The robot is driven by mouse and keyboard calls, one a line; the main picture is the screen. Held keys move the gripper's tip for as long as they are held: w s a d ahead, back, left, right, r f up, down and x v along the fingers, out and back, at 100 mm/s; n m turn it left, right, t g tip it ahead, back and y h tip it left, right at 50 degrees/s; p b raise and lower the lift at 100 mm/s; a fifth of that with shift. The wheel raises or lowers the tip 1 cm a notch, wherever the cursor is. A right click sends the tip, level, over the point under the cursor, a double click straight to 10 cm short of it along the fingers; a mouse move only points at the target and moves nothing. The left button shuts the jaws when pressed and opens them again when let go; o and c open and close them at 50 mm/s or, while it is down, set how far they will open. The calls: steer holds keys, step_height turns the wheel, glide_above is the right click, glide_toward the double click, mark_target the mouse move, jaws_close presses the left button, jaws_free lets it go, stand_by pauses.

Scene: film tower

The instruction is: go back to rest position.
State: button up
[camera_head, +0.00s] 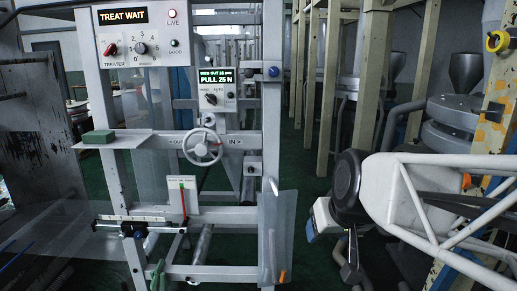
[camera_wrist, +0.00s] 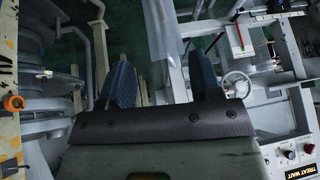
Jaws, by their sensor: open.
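My gripper (camera_wrist: 163,85) shows in the wrist view with its two blue-padded fingers spread apart. Nothing is held between them. In the head view my gripper (camera_head: 311,228) is at the right of the machine frame (camera_head: 272,120), low and angled down, with a gap between it and the frame. One blue pad shows there; the rest of the hand is partly hidden by my dark wrist joint. A clear film sheet (camera_head: 278,235) hangs at the frame's right front corner, left of my gripper and apart from it. The sheet also shows in the wrist view (camera_wrist: 165,30).
The frame carries a panel (camera_head: 140,35) reading "TREAT WAIT", a second panel (camera_head: 215,90) reading "PULL 25 N", and a handwheel (camera_head: 201,147). A green block (camera_head: 98,137) sits on a shelf at left. Yellowish posts (camera_head: 425,70) and grey machinery stand at right.

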steer(key=s+d+f+g+h, duration=0.1)
steer(key=s+d+f, duration=0.1)
steer(key=s, duration=0.4)
steer(key=s+d+f+m+g, duration=0.1)
steer(key=s+d+f+g, duration=0.1)
steer(key=s+f, duration=0.3)
steer(key=shift+s+d+h, duration=0.35)
steer(key=shift+d+h, duration=0.05)
steer(key=shift+d, duration=0.05)
steer(key=shift+o, duration=0.4)
steer(key=shift+r, duration=0.1)
stand_by(1.9)
